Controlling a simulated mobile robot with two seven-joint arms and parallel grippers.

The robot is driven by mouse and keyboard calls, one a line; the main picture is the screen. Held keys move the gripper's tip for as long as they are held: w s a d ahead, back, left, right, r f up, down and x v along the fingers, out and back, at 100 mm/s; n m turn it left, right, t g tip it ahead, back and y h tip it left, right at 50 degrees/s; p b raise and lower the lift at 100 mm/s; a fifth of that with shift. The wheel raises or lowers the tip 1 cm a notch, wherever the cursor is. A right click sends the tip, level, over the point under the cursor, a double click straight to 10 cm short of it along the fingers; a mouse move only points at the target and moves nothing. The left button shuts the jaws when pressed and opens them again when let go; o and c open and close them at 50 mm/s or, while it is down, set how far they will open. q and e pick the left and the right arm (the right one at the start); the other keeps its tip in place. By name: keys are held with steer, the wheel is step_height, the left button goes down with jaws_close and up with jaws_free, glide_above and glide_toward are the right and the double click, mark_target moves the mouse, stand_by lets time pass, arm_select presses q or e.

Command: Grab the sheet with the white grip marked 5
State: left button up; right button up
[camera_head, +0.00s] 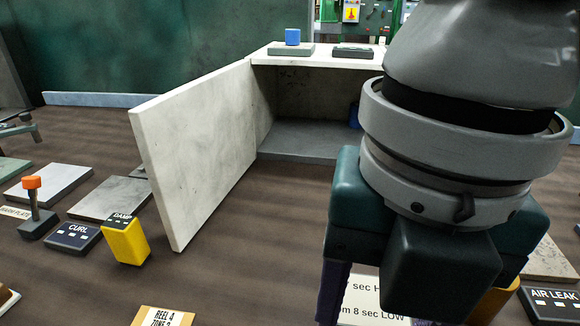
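I cannot make out any sheet with a white grip marked 5 in this view. My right gripper (440,262) fills the right foreground, hanging down from a large grey wrist. Its lower end runs off the bottom edge, so its fingertips and any gap between them are not clear. A purple piece shows below its left side and a yellow piece below its right side; I cannot tell whether these belong to the gripper. It hides much of the table behind it. My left gripper is not in view.
An open cabinet (305,141) stands at the back, its pale door (200,150) swung out to the left. A blue block (292,36) sits on top. At left are an orange-tipped lever (32,183), a CURL block (73,237) and a yellow DAMP block (125,243). An AIR LEAK block (552,304) is lower right.

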steer(key=f, duration=0.3)
steer(key=shift+w+d+f, duration=0.1)
steer(key=shift+d+f, duration=0.2)
steer(key=shift+f, duration=3.15)
jaws_close()
